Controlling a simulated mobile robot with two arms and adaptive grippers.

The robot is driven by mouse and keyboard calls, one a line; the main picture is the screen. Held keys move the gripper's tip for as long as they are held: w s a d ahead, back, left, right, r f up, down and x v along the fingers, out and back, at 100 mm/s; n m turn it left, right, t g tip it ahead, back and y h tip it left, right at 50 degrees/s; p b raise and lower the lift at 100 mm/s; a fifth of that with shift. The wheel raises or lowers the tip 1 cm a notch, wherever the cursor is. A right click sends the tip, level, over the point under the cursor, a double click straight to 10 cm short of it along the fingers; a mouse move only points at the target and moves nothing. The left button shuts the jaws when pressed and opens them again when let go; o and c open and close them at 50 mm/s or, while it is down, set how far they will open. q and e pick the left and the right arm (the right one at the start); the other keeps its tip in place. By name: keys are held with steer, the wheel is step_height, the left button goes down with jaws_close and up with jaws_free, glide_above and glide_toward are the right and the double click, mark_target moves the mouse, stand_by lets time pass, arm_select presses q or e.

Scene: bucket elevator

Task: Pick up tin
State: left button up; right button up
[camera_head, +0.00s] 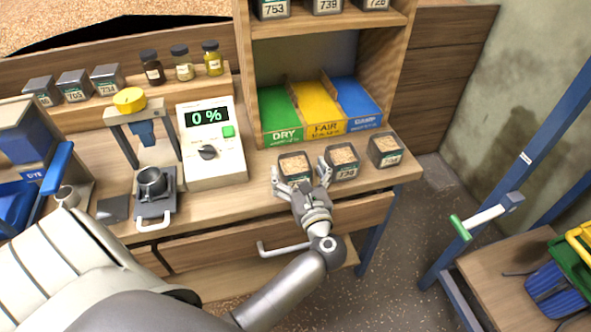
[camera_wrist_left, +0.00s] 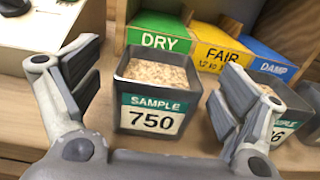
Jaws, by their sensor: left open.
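The tin labelled SAMPLE 750 (camera_wrist_left: 153,119), a dark grey square tin filled with pale grain, stands upright on the bench. In the head view this tin (camera_head: 295,162) is the left one of three filled tins at the bench's front right. My left gripper (camera_head: 301,175) is open at the front of it. In the left wrist view the open left gripper (camera_wrist_left: 160,80) has one finger on each side of the tin, with gaps visible. The middle tin (camera_head: 342,159) is close to the right finger; it partly shows in the left wrist view (camera_wrist_left: 285,122). My right gripper is not in view.
The third filled tin (camera_head: 385,149) stands further right. Behind are the green DRY bin (camera_head: 281,116), yellow FAIR bin (camera_head: 319,110) and blue DAMP bin (camera_head: 356,104). A meter reading 0 % (camera_head: 212,140) and a press (camera_head: 150,185) stand left. A drawer handle (camera_head: 284,248) sticks out below.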

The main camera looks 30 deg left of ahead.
mark_target(291, 153)
arm_select(q)
steer(key=x, duration=0.2)
steer(key=shift+w+a+r, duration=0.1)
steer(key=shift+w+a, duration=0.1)
steer(key=shift+a, duration=0.05)
steer(key=shift+w+a, duration=0.15)
steer(key=shift+a, duration=0.05)
steer(key=c, duration=1.3)
arm_select(e)
steer(key=shift+s+r, duration=0.15)
steer(key=shift+r, duration=0.35)
